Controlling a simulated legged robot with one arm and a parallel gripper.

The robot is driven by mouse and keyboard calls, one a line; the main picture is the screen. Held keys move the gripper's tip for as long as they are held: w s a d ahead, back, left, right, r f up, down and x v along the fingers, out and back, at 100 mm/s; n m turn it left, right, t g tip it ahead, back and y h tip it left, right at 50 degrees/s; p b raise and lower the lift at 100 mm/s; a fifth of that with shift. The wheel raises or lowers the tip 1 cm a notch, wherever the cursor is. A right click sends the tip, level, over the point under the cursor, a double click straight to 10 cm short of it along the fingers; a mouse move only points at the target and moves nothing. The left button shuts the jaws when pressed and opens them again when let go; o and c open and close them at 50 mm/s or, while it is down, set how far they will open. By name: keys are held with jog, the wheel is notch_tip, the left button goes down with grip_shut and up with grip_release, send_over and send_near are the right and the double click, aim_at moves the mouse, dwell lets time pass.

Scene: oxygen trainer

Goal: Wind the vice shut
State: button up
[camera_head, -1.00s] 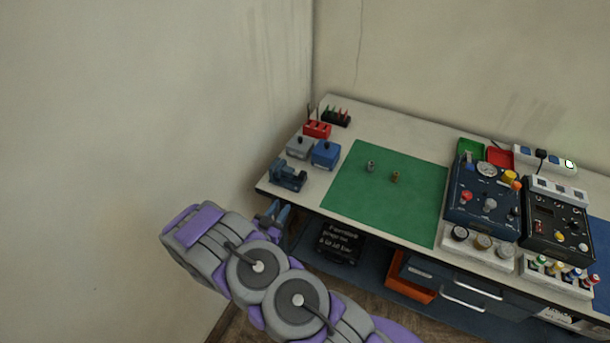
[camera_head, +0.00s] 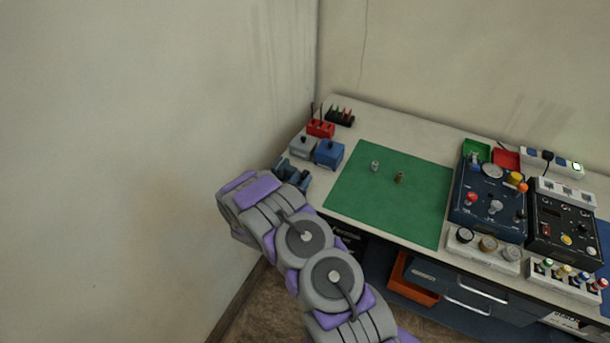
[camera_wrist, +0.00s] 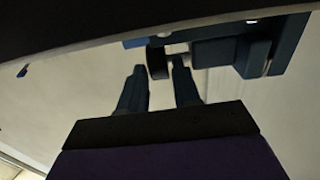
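The dark blue vice (camera_head: 297,173) sits at the front left corner of the bench, partly hidden behind my arm in the head view. In the wrist view the vice (camera_wrist: 228,52) is at the top, with a dark rounded handle part (camera_wrist: 157,62) on a short pale rod. My gripper (camera_wrist: 158,72) is open, its two dark fingers apart with a gap between them. The fingertips reach up to the handle part, which shows at the gap. I cannot tell whether they touch it. The gripper cannot be made out in the head view.
A grey block (camera_head: 304,147) and a blue block (camera_head: 329,153) stand just behind the vice. A red holder (camera_head: 320,129) is farther back. A green mat (camera_head: 385,205) with two small metal parts lies to the right. The wall is close on the left.

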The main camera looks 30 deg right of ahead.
aim_at(303, 178)
jog(key=shift+x, duration=1.55)
jog(key=shift+c, duration=0.4)
jog(key=shift+a, duration=0.1)
grip_shut()
